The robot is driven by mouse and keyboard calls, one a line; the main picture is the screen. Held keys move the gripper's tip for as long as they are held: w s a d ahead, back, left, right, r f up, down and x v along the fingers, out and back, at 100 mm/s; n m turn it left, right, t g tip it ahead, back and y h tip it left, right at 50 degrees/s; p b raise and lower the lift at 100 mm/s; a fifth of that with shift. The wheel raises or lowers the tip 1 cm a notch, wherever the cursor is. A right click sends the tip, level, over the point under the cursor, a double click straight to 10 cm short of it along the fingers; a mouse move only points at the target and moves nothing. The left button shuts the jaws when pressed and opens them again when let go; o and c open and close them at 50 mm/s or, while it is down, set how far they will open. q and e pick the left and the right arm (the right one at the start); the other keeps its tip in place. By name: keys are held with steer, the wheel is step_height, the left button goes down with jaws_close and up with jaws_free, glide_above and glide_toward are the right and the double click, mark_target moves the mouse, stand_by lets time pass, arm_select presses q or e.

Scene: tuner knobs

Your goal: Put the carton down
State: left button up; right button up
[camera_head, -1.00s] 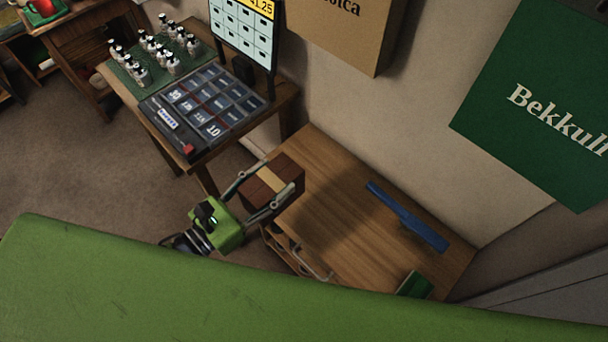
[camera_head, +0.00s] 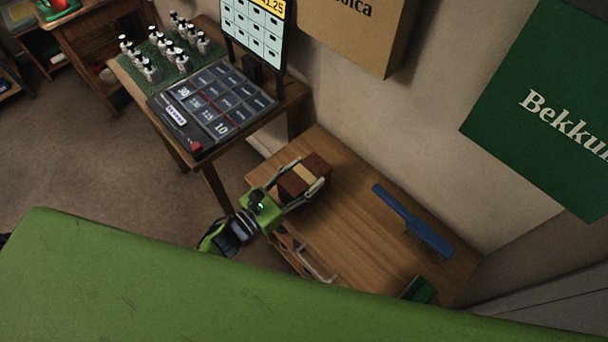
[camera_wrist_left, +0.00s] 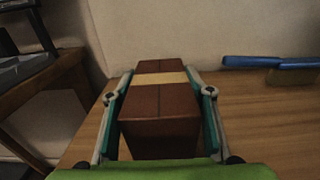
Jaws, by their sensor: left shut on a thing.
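The carton (camera_head: 292,184) is a brown box with a tan band, held between the fingers of my left gripper (camera_head: 305,175) over the left end of the wooden bench top (camera_head: 350,215). In the left wrist view the carton (camera_wrist_left: 159,112) sits between both fingers of the left gripper (camera_wrist_left: 160,95), which touch its sides. A shadow lies close under it; I cannot tell whether its bottom touches the wood. My right gripper is not in view.
A blue-handled brush (camera_head: 412,220) lies at the back of the bench, and it shows in the left wrist view (camera_wrist_left: 270,63). A dark green object (camera_head: 418,290) is at the front right. A table with a keypad panel (camera_head: 215,105) and several bottles stands left. The bench middle is clear.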

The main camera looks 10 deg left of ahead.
mark_target(285, 191)
arm_select(q)
steer(key=shift+r, duration=0.1)
steer(key=o, duration=1.1)
steer(key=shift+o, duration=0.2)
steer(key=shift+s+a, duration=0.15)
steer(key=shift+s, duration=0.1)
steer(key=b+v, duration=0.1)
steer(key=v, duration=1)
steer(key=shift+s+a+b, duration=0.15)
steer(key=shift+s+b, duration=0.05)
steer(key=shift+b, duration=0.2)
